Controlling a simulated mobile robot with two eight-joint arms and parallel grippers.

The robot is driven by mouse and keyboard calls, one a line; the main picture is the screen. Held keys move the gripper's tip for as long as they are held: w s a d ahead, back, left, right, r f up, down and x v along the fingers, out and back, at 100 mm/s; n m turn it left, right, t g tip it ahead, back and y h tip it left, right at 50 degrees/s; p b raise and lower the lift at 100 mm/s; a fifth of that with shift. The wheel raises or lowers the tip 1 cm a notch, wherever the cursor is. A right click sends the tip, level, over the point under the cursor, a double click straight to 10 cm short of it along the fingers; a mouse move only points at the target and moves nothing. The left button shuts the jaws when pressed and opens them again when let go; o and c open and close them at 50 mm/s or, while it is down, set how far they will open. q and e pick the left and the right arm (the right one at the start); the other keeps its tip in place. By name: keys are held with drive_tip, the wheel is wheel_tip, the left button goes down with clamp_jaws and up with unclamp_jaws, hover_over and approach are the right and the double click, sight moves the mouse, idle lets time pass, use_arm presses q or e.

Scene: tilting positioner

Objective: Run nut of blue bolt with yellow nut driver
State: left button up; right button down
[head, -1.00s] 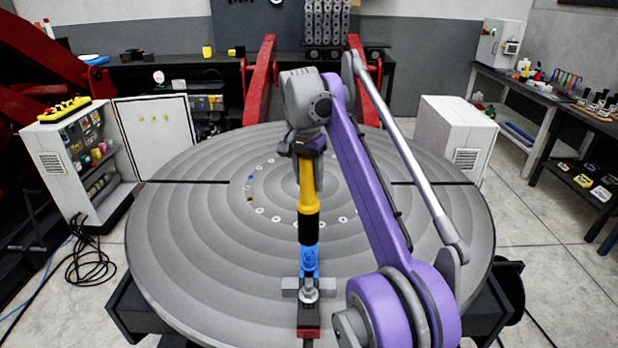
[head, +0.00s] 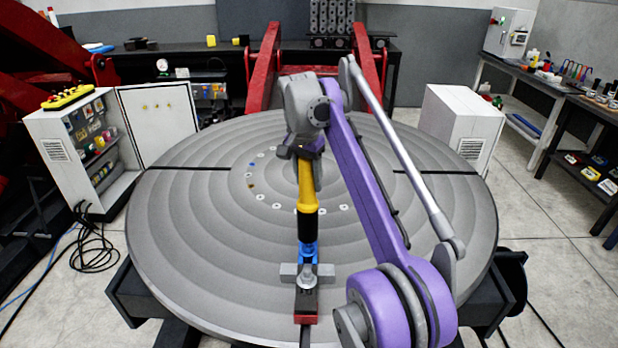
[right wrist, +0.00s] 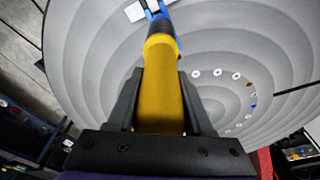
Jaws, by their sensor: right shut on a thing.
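The yellow nut driver (head: 308,195) stands nearly upright over the round table, with a black lower section. My right gripper (head: 305,150) is shut on its upper part; in the right wrist view the yellow body (right wrist: 160,95) lies between the fingers (right wrist: 160,110). The driver's lower end meets the blue bolt (head: 308,252) at a clamp (head: 290,272) near the table's front. The nut is hidden, so I cannot tell how the driver sits on it. A blue part (right wrist: 157,10) also shows beyond the driver in the right wrist view. My left gripper is not in view.
The ribbed grey round table (head: 200,230) has a ring of small holes and dark slots. A red-ended block (head: 306,310) sits at its front. An open white cabinet (head: 80,150) stands left, a white box (head: 458,125) right. Most of the tabletop is clear.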

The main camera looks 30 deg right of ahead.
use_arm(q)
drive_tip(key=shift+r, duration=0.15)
use_arm(e)
drive_tip(key=shift+r+m, duration=0.1)
drive_tip(key=shift+m, duration=0.5)
drive_tip(key=shift+m+g+p, duration=0.6)
drive_tip(key=shift+m+p, duration=0.4)
drive_tip(key=shift+m, duration=2.3)
drive_tip(key=m, duration=0.3)
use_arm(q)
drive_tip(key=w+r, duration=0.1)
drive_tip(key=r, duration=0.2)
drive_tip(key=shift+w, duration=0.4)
use_arm(e)
drive_tip(key=shift+s+m+g, duration=0.15)
drive_tip(key=shift+m+g, duration=0.15)
drive_tip(key=shift+m, duration=0.3)
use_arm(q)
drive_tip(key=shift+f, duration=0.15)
use_arm(e)
drive_tip(key=shift+f, duration=0.2)
